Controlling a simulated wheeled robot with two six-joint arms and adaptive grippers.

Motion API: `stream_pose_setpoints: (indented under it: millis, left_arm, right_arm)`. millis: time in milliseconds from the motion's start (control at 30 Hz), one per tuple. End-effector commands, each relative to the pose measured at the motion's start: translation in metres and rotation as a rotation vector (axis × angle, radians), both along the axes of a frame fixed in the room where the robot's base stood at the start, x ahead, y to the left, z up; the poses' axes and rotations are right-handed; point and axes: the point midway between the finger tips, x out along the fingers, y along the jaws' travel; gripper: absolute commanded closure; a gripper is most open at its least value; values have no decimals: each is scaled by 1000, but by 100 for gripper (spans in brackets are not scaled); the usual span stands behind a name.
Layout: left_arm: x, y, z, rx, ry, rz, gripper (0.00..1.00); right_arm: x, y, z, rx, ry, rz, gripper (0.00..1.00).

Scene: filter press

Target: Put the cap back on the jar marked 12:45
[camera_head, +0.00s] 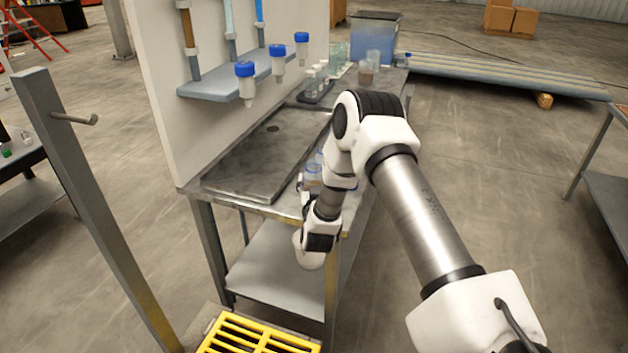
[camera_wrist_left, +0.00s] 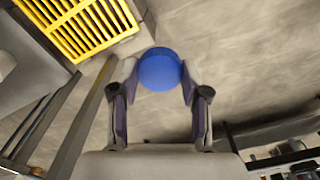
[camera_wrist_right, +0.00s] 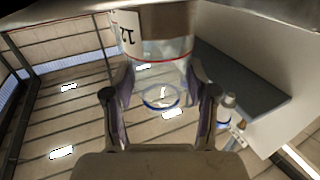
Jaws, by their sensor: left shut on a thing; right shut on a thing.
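My left gripper (camera_wrist_left: 160,82) is shut on a round blue cap (camera_wrist_left: 160,69), held over the floor. This gripper is outside the head view. My right gripper (camera_wrist_right: 160,85) is shut on a clear jar (camera_wrist_right: 174,48) with a white label and a red line. Only part of the label's dark marking shows, so I cannot read the time. A blue ring (camera_wrist_right: 160,97) shows at the jar's end between the fingers. In the head view my right gripper (camera_head: 306,187) is at the bench's front edge, beside clear blue-rimmed glassware (camera_head: 313,173), partly hidden by my arm.
The metal bench (camera_head: 190,187) carries a grey tray (camera_head: 262,150), and a rack of vials (camera_head: 318,85) stands behind. Several blue-capped tubes (camera_head: 245,80) hang from the wall shelf (camera_head: 215,90). A grey post (camera_head: 85,190) stands at left, a yellow grate (camera_head: 255,335) below.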

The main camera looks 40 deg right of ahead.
Motion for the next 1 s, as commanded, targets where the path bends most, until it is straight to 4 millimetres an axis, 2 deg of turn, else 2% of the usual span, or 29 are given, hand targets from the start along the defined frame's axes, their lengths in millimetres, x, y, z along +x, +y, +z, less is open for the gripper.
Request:
stream_pose_setpoints:
  millis: [333, 367, 400, 433, 800, 1000]
  left_arm:
    - [0, 0, -4, 0, 0, 0, 68]
    - [0, 0, -3, 0, 0, 0, 68]
    - [0, 0, -2, 0, 0, 0, 68]
    - [0, 0, -2, 0, 0, 0, 68]
    - [0, 0, 3, 0, 0, 0, 68]
    - [0, 0, -6, 0, 0, 0, 68]
  right_arm:
    - [0, 0, -4, -1, -2, -1, 100]
    - [0, 0, -3, 0, -1, -1, 36]
    - [0, 0, -3, 0, -1, -1, 22]
    - [0, 0, -3, 0, -1, -1, 18]
    - [0, 0, 3, 0, -1, -1, 18]
    - [-24, 20, -2, 2, 1, 1, 18]
